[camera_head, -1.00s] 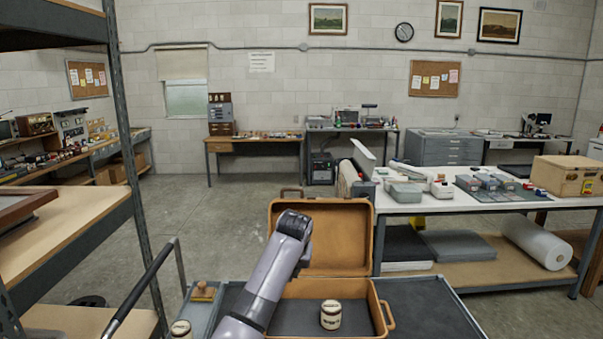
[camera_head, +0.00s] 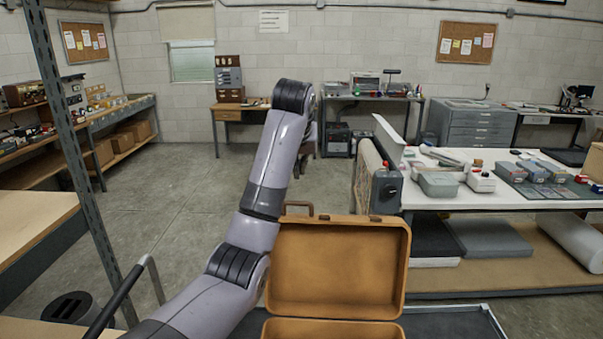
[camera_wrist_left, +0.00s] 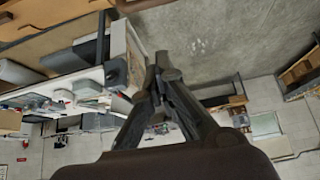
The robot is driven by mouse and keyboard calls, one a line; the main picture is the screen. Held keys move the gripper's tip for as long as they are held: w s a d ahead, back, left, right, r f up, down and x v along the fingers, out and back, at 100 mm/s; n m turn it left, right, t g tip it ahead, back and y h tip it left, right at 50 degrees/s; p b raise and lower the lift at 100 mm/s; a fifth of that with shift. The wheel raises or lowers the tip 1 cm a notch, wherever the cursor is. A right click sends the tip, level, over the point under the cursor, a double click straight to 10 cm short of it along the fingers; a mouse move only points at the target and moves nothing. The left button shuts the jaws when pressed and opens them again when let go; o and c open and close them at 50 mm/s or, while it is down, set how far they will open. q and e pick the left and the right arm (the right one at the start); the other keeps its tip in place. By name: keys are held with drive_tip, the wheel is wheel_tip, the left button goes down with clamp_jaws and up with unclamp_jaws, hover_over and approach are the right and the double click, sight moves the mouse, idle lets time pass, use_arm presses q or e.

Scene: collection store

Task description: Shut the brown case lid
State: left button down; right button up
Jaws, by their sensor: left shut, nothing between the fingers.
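The brown case (camera_head: 335,330) is at the bottom of the head view, with only the upper part of its base showing. Its lid (camera_head: 338,268) stands open and upright, its tan inside facing me. A handle (camera_head: 298,206) shows at the lid's top edge. My left arm rises in front of the lid's left side and bends over above it. The left gripper (camera_head: 301,164) is partly hidden behind the arm, above the lid's top left and apart from it. In the left wrist view, its fingers (camera_wrist_left: 158,66) are shut and empty. My right gripper is out of view.
A dark tray surface (camera_head: 450,322) shows right of the case. A white-topped workbench (camera_head: 470,200) with small boxes stands to the right. A shelving post (camera_head: 75,150) and a black rail (camera_head: 115,300) are at the left. Open floor (camera_head: 190,215) lies beyond.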

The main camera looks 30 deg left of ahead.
use_arm(q)
drive_tip(key=f+p, duration=0.6)
drive_tip(key=shift+w+a+f, duration=0.25)
drive_tip(key=shift+w+f, duration=0.15)
drive_tip(key=shift+f, duration=0.15)
